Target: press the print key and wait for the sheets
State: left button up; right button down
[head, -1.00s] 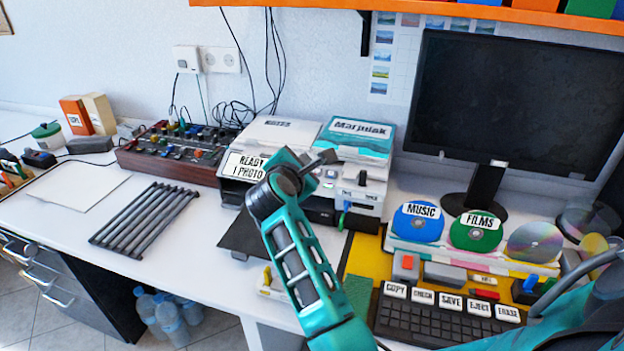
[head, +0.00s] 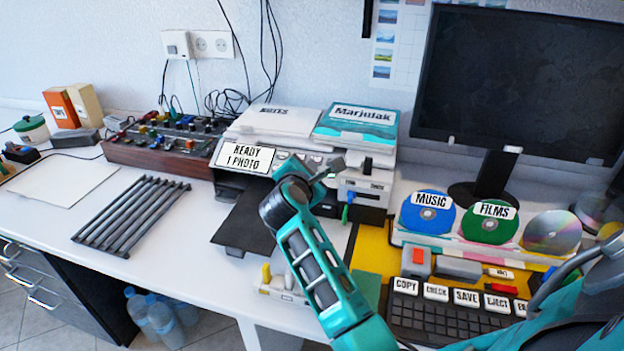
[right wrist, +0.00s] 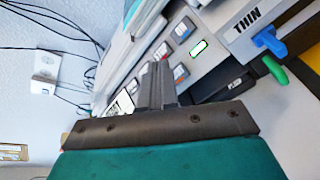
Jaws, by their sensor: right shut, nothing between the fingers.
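The printer (head: 228,172) stands against the wall, with a white display reading "READY 1 PHOTO" (head: 245,157). Its small panel keys (head: 282,157) lie right of the display, partly hidden by my right gripper (head: 328,168). That gripper is shut and empty, in front of the panel. In the right wrist view, its closed fingers (right wrist: 158,85) point toward several small keys (right wrist: 162,50) and a lit one (right wrist: 199,48). I cannot tell which is the print key or whether the fingers touch one. The dark tray (head: 236,228) in front shows no sheet. My left gripper is out of view.
A slider box labelled "THIN" (head: 362,190) is right of the gripper. Disc stands (head: 470,245), a black keyboard (head: 450,318) and a monitor (head: 520,80) fill the right. Grey rods (head: 130,215), a white sheet (head: 62,185) and a knob panel (head: 170,150) are left.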

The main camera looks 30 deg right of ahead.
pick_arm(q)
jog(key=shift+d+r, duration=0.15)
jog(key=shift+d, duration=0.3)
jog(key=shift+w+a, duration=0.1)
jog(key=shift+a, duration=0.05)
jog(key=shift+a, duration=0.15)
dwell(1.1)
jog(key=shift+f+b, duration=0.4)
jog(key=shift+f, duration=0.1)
